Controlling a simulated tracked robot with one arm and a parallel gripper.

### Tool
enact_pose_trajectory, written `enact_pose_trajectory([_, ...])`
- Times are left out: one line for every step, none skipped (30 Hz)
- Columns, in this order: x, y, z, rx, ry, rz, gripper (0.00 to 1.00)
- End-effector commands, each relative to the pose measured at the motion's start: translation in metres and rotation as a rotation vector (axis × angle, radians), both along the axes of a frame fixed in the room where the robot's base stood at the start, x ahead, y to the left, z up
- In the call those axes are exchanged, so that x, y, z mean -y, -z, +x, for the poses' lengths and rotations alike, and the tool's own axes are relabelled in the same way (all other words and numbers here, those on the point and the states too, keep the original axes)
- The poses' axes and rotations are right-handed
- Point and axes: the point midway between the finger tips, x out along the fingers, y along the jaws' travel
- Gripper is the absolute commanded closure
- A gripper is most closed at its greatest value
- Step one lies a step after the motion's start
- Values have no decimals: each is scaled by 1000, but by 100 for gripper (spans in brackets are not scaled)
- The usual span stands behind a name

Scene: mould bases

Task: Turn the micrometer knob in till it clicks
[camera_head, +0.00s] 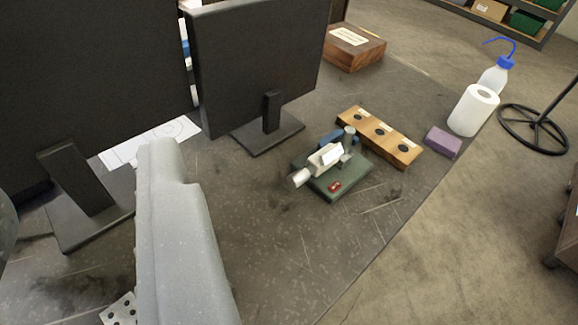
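The micrometer (325,157) sits on a small green base plate (352,181) on the dark bench, right of centre. Its pale cylindrical knob (299,178) points toward the lower left. A small red part (334,187) lies on the front of the plate. A blue part shows behind the micrometer, partly hidden by it. A large grey link, which seems to be part of my arm, rises at the lower left, well apart from the micrometer. My gripper's fingers do not show in this view.
Two black monitors (262,60) stand at the back left. A wooden block with dark round inserts (380,133) lies just behind the micrometer. A purple block (443,142), paper roll (473,110) and wash bottle (494,76) stand at right. Bench in front of the micrometer is clear.

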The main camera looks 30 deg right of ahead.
Motion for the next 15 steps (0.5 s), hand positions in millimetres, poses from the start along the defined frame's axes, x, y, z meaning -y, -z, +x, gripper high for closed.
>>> enact_pose_trajectory([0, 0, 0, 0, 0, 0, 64])
enact_pose_trajectory([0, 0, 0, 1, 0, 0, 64])
enact_pose_trajectory([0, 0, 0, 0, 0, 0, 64])
enact_pose_trajectory([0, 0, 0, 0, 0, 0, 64])
enact_pose_trajectory([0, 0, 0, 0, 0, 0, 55])
enact_pose_trajectory([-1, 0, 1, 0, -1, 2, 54])
enact_pose_trajectory([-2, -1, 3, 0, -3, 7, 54])
enact_pose_trajectory([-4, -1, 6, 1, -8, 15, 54])
enact_pose_trajectory([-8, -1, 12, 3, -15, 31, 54])
enact_pose_trajectory([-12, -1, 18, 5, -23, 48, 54])
enact_pose_trajectory([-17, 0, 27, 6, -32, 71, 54])
enact_pose_trajectory([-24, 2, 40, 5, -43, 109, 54])
enact_pose_trajectory([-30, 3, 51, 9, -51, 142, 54])
enact_pose_trajectory([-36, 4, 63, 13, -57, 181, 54])
enact_pose_trajectory([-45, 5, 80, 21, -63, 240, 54])
